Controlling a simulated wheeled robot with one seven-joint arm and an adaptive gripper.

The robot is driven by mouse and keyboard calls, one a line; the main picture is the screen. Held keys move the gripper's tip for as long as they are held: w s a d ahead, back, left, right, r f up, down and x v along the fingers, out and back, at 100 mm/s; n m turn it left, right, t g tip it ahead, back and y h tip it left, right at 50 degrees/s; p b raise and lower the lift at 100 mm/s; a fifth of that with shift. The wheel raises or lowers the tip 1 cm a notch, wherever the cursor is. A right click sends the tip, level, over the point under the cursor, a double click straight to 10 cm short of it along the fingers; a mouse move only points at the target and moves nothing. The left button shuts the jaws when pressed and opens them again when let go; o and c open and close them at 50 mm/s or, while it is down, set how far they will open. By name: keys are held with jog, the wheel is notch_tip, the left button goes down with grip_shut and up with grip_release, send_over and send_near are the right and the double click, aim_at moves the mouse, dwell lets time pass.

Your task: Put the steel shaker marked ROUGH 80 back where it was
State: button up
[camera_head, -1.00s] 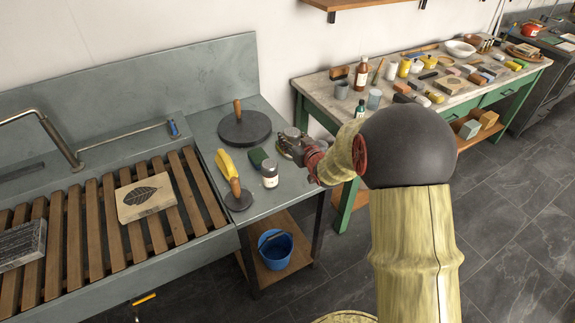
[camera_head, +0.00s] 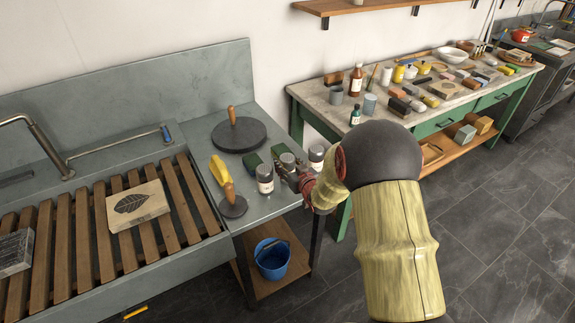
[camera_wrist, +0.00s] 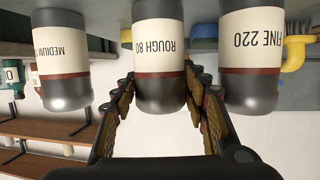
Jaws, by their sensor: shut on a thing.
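The steel shaker marked ROUGH 80 (camera_wrist: 160,55) is between my gripper's (camera_wrist: 160,85) fingers in the wrist view, which appears upside down. In the head view, that shaker (camera_head: 288,161) is the middle one of three in a row on the grey counter (camera_head: 262,209), with my gripper (camera_head: 294,176) shut on it. It looks upright; whether its base touches the counter is hidden. Beside it are the shakers marked FINE 220 (camera_wrist: 250,55) and MEDIUM (camera_wrist: 62,60), the latter label partly cut off. Small gaps separate the three.
A dark round disc with a wooden handle (camera_head: 238,136), a green pad (camera_head: 252,162), a yellow object (camera_head: 218,170) and a small handled disc (camera_head: 233,206) are nearby on the counter. A slatted rack (camera_head: 75,250) is left. A crowded workbench (camera_head: 330,103) stands right.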

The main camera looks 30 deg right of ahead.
jog(key=shift+f, duration=0.1)
jog(key=o, duration=0.9)
jog(key=shift+f, duration=0.15)
jog(key=o, duration=0.4)
jog(key=shift+o, duration=0.6)
jog(key=shift+r, duration=0.2)
